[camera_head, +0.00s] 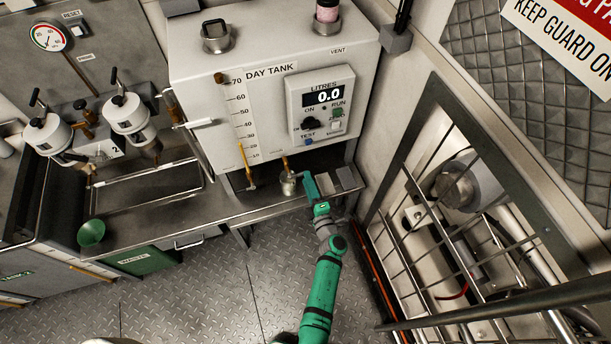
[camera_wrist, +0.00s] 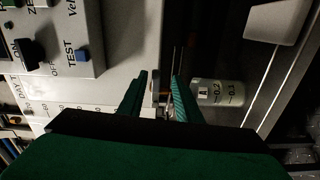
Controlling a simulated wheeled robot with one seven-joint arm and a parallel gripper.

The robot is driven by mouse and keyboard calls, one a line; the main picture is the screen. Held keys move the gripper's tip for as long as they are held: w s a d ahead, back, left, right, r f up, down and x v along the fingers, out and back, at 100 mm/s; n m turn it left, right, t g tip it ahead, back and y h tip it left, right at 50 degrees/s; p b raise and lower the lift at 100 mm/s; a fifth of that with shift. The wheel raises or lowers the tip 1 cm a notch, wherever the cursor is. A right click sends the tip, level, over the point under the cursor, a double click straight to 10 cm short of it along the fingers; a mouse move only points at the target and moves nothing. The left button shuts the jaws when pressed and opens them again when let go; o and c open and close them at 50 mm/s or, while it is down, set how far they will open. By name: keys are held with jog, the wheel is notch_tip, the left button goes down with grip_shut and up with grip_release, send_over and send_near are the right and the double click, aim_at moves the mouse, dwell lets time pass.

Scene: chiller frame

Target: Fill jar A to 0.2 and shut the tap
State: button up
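Jar A (camera_wrist: 218,93) is a small pale jar with an "A" label and marks 0.1 and 0.2. Its fill level cannot be made out. In the head view the jar (camera_head: 288,185) stands on the ledge under the day tank (camera_head: 200,70), below a brass-coloured tap (camera_head: 286,163). My gripper (camera_wrist: 160,80) is open, its two green fingers apart, with part of the tap (camera_wrist: 158,92) showing between or just beyond them. Contact cannot be told. In the head view my gripper (camera_head: 306,180) is just right of the jar. The litres display (camera_head: 323,97) reads 0.0.
A knob and blue TEST button (camera_head: 309,142) sit on the meter panel above. A grey block (camera_head: 347,178) lies right of my gripper.

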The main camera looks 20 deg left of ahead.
aim_at(298, 175)
jog(key=v, duration=0.7)
jog(key=shift+n, duration=0.5)
jog(key=x, duration=1)
jog(key=shift+w+a+r, duration=0.2)
jog(key=shift+a+r, duration=0.1)
jog(key=shift+a, duration=0.05)
jog(key=shift+c, duration=0.3)
grip_shut()
